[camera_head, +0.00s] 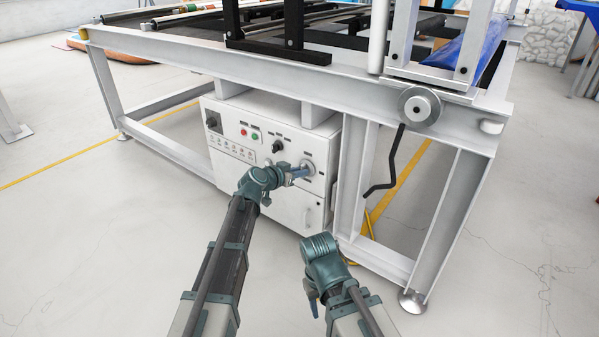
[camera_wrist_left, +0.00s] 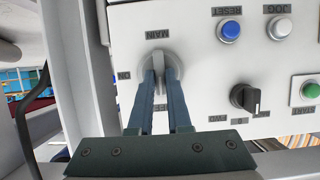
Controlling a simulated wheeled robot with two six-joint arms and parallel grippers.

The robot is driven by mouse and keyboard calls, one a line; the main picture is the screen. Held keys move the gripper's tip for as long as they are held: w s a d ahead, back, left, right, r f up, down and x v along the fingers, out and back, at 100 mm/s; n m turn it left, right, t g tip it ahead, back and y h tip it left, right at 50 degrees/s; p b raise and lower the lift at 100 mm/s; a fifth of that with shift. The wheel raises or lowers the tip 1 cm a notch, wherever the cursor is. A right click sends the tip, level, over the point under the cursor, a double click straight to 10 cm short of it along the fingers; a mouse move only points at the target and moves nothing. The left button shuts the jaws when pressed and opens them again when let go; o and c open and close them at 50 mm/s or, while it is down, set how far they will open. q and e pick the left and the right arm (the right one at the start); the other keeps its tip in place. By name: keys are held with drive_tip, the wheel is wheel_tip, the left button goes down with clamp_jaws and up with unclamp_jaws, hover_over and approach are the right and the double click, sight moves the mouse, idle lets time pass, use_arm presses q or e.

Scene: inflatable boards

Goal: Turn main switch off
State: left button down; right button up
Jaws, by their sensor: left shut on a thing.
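The main switch is a grey round knob on the white control box (camera_head: 225,170). It shows in the left wrist view (camera_wrist_left: 171,60) under the upside-down label MAIN. My left gripper (camera_head: 302,171) reaches the right side of the box's front panel. In the left wrist view its two blue fingers (camera_wrist_left: 160,75) are shut on the switch's raised grip, one on each side. The fingers hide part of the knob. My right gripper (camera_head: 312,299) hangs low in front of the box, away from the panel; its fingers are too small and turned away to read.
Near the switch, the panel carries a blue button (camera_wrist_left: 229,31), a white button (camera_wrist_left: 279,27), a black selector (camera_wrist_left: 245,97) and a green button (camera_wrist_left: 310,90). A steel frame (camera_head: 260,82) stands over the box. A black crank (camera_head: 391,165) hangs at right. The foreground floor is clear.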

idle(0.5)
use_arm(q)
drive_tip(key=c, duration=0.9)
unclamp_jaws()
drive_tip(key=shift+o, duration=0.2)
drive_tip(key=shift+s+a, duration=0.1)
drive_tip(key=p+v, duration=0.5)
drive_tip(key=v, duration=0.8)
drive_tip(key=shift+s+a+r, duration=0.15)
drive_tip(key=shift+s+a, duration=0.05)
drive_tip(key=shift+s+d, duration=0.1)
